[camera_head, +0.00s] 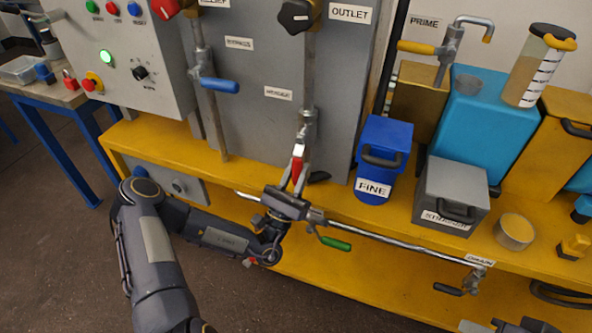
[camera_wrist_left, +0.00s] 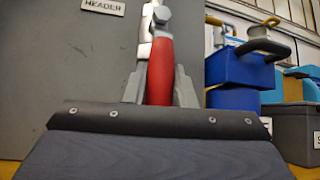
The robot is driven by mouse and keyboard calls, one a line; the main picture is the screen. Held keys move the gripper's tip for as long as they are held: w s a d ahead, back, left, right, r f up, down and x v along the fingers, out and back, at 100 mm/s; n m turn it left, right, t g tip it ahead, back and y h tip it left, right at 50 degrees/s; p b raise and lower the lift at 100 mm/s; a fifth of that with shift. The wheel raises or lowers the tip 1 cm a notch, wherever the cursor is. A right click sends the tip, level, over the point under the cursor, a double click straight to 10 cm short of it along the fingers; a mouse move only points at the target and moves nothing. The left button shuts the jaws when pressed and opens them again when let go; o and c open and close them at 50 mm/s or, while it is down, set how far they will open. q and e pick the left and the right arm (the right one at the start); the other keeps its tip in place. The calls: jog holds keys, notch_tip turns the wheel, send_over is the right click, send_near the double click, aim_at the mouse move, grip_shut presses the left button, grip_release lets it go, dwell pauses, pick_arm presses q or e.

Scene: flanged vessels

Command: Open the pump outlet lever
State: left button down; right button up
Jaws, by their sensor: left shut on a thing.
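A red-handled lever (camera_head: 298,168) hangs down from a valve (camera_head: 306,118) at the lower end of a grey vertical pipe, in front of the grey panel. My left gripper (camera_head: 299,178) reaches up from below and is shut on this red lever. In the left wrist view the red lever (camera_wrist_left: 160,72) stands upright between the two grey fingers (camera_wrist_left: 158,88), with the metal valve above it. A black knob (camera_head: 298,15) beside the OUTLET label (camera_head: 351,12) is at the top of the pipe. My right gripper is out of view.
A blue FINE container (camera_head: 382,150) and a grey box (camera_head: 450,195) stand to the right on the yellow bench (camera_head: 345,213). A green-handled lever (camera_head: 335,243) sits below right of my gripper, near a long rail (camera_head: 400,244). A blue-handled lever (camera_head: 220,85) is to the left.

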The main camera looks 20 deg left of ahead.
pick_arm(q)
jog(key=c, duration=1.2)
grip_release()
jog(key=shift+d, duration=0.1)
jog(key=v, duration=0.8)
jog(key=shift+r, duration=0.15)
